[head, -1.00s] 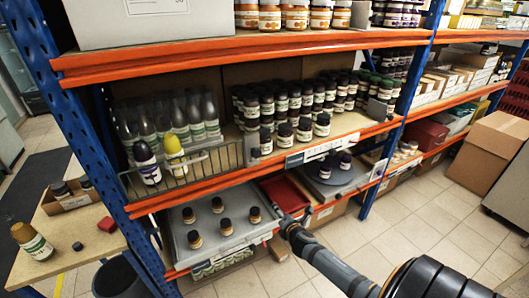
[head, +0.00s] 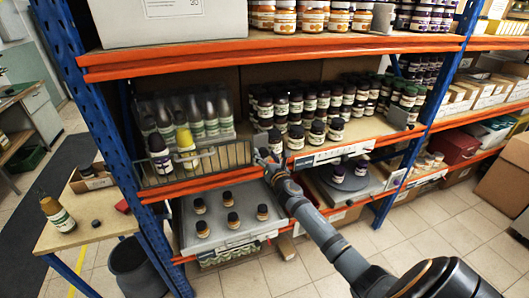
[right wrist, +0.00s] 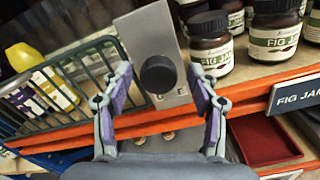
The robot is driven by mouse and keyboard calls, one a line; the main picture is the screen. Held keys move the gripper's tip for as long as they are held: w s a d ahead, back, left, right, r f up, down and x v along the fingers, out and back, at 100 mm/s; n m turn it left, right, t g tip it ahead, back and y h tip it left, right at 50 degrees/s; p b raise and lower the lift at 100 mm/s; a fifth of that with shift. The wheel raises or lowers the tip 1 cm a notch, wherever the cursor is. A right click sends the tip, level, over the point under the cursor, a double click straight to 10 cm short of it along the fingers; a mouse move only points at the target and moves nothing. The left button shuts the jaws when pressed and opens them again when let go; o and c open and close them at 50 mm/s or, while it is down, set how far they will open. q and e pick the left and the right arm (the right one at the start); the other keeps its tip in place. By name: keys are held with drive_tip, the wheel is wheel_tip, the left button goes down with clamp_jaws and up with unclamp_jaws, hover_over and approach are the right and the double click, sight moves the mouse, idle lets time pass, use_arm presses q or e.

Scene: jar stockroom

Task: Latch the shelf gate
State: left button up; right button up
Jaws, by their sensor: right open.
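The shelf gate (head: 222,157) is a dark wire panel along the front left of the middle shelf, with bottles behind it. It also shows at the left in the right wrist view (right wrist: 68,82). A grey latch plate (right wrist: 150,35) with a round black knob (right wrist: 158,75) stands at the gate's right end. My right gripper (head: 264,157) is at that end of the gate, at the shelf's front edge. In the right wrist view its open fingers (right wrist: 160,88) stand either side of the knob, apart from it. In the head view the gripper hides the knob. My left gripper is not in view.
Fig jam jars (right wrist: 211,45) stand close to the right of the latch plate. A yellow-capped bottle (head: 185,150) is behind the gate. Below are a grey tray (head: 215,245) with several jars and a red tray (right wrist: 262,140). The orange shelf edge (right wrist: 250,103) runs below the latch.

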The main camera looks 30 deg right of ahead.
drive_tip(key=shift+w, duration=0.7)
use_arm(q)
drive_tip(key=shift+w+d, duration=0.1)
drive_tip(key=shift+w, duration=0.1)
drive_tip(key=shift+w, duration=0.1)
use_arm(e)
drive_tip(key=shift+s+d, duration=0.1)
drive_tip(key=shift+c, duration=0.4)
drive_tip(key=c, duration=1.1)
